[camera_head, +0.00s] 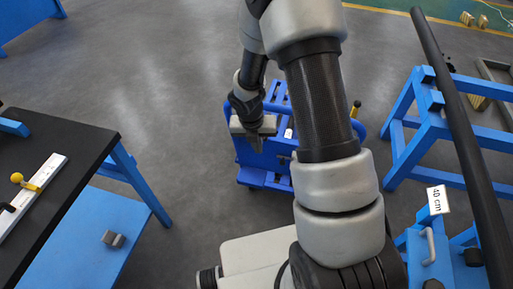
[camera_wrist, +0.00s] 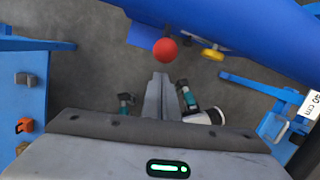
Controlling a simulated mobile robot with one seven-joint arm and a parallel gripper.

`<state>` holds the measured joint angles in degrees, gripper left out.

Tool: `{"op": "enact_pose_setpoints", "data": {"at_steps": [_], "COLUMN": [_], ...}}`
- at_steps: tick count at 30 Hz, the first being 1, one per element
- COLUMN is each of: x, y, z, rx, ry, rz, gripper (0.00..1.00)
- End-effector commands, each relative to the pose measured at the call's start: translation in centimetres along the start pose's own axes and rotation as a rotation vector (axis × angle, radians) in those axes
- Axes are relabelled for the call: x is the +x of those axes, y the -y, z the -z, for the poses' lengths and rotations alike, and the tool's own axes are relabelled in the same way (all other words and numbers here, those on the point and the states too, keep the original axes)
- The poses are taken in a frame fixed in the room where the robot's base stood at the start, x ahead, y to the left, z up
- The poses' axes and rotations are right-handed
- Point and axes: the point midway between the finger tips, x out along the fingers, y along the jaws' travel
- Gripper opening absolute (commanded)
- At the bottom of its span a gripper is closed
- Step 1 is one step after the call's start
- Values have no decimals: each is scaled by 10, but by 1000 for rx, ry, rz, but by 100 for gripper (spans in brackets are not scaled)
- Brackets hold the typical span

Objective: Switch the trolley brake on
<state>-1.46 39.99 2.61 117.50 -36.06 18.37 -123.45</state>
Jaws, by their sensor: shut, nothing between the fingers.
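The blue trolley (camera_head: 283,159) stands on the floor in the middle of the head view, partly hidden by my arm. In the wrist view its blue body (camera_wrist: 245,25) fills the top right. A red ball knob (camera_wrist: 165,49) shows just beyond my fingertips, with a small gap in the picture. A yellow knob (camera_wrist: 213,52) is to its right. I cannot tell for sure which knob belongs to the brake. My gripper (camera_wrist: 161,76) is shut and empty. In the head view my gripper (camera_head: 258,146) is at the trolley's near side; contact cannot be told.
A black-topped table (camera_head: 75,140) with blue legs is at the left, a small grey block (camera_head: 113,239) on its lower shelf. Blue trestles (camera_head: 400,118) carry a long dark pipe (camera_head: 460,110) at the right. A "40 cm" sign (camera_head: 437,199) is on a blue stand.

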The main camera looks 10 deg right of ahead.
Motion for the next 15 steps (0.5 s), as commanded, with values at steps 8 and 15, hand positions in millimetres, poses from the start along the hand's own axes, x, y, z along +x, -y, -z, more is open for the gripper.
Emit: {"op": "enact_pose_setpoints", "data": {"at_steps": [8, 15], "x": [-7, -7], "y": [1, 1], "z": [-18, -18], "rx": [1, 1], "ry": [-3, -4], "rz": [2, 2], "gripper": [0, 0]}}
